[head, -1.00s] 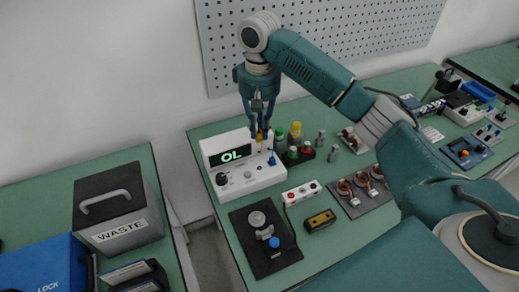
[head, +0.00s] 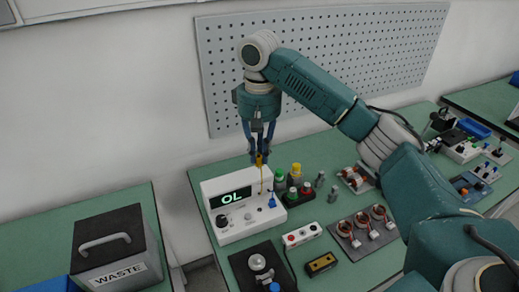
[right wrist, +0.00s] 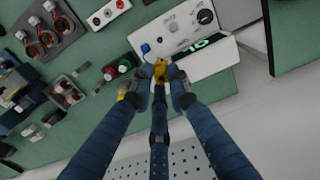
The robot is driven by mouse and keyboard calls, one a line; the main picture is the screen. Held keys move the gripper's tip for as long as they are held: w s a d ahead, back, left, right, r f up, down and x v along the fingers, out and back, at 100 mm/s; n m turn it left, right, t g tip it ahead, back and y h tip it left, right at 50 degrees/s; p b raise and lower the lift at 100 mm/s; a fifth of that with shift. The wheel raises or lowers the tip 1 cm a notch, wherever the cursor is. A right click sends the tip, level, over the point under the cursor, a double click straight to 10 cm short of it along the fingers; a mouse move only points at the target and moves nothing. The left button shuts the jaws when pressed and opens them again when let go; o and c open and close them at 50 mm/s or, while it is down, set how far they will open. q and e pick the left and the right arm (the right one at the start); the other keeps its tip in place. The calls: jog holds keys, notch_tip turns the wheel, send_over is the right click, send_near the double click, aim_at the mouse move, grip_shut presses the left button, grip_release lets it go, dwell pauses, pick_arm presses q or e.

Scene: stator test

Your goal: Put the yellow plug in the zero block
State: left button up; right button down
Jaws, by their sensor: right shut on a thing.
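My right gripper (head: 259,156) points down above the right end of the white meter (head: 240,222), which reads "OL". It is shut on the yellow plug (head: 259,161), which also shows between the fingertips in the right wrist view (right wrist: 160,70). A thin gold-coloured line shows below the plug; I cannot tell whether it touches the meter. A blue plug (head: 272,201) stands at the meter's right end. A small black-and-yellow block (head: 321,263), possibly the zero block, lies on the bench right of the meter. My left gripper is out of view.
Green, red and yellow capped parts (head: 295,172) stand close right of the gripper. A dark plate (head: 238,262) lies in front. A waste bin (head: 115,250) stands left on another bench.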

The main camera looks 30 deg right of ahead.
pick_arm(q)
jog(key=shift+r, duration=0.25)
pick_arm(e)
jog(key=shift+s, duration=0.1)
jog(key=shift+s+d+r, duration=0.1)
jog(key=shift+s+d, duration=0.05)
jog(key=shift+s, duration=0.15)
pick_arm(q)
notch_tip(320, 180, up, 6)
jog(key=p, duration=0.6)
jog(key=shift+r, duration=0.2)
pick_arm(e)
jog(key=s+d, duration=0.2)
jog(key=s, duration=0.9)
jog(key=s+d, duration=0.3)
jog(key=s, duration=0.8)
jog(key=shift+s, duration=0.4)
jog(key=shift+w+f, duration=0.1)
jog(key=shift+f, duration=0.1)
